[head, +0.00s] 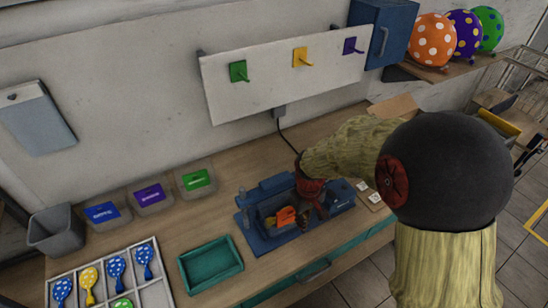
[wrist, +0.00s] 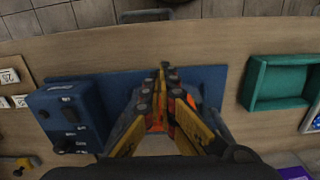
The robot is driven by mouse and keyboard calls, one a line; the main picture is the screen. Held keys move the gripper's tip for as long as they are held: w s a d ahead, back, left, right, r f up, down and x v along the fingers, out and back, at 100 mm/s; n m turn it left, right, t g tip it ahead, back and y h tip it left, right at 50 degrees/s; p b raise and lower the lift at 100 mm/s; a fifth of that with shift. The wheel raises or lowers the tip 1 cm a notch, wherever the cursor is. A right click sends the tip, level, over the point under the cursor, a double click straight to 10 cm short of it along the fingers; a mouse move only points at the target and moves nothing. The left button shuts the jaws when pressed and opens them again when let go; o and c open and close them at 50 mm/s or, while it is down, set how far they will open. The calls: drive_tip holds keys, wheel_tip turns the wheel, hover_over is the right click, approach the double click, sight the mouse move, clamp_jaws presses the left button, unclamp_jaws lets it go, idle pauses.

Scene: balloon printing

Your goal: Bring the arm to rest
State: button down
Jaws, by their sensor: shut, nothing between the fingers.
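My arm reaches from the right of the head view to a blue machine (head: 250,231) on the wooden workbench. My gripper (head: 309,212) is over the machine's bed, with its fingers pointing down. In the wrist view my gripper (wrist: 160,100) is shut, with its yellow fingers together and nothing held between them. An orange item (head: 286,217) lies in the machine's tray beside the fingers, partly hidden; in the wrist view only bits of orange show behind the fingers. I cannot tell whether the fingers touch it. The machine's control box (wrist: 69,117) is to the left of the fingers in the wrist view.
A green tray (head: 211,265) stands left of the machine. A white divided tray (head: 100,281) holds several dotted balloons. Three lidded boxes and a grey bin (head: 57,231) line the wall. A white hook panel (head: 283,85) and a blue cabinet (head: 380,32) hang above.

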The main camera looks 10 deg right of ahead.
drive_tip(key=s+r+m+t+b, duration=0.3)
drive_tip(key=s+r+t+b, duration=0.2)
drive_tip(key=s+r, duration=1.1)
wheel_tip(320, 180, up, 3)
drive_tip(key=shift+s+t+b, duration=0.3)
drive_tip(key=shift+s+b, duration=0.05)
drive_tip(key=shift+s, duration=0.05)
drive_tip(key=shift+a, duration=0.1)
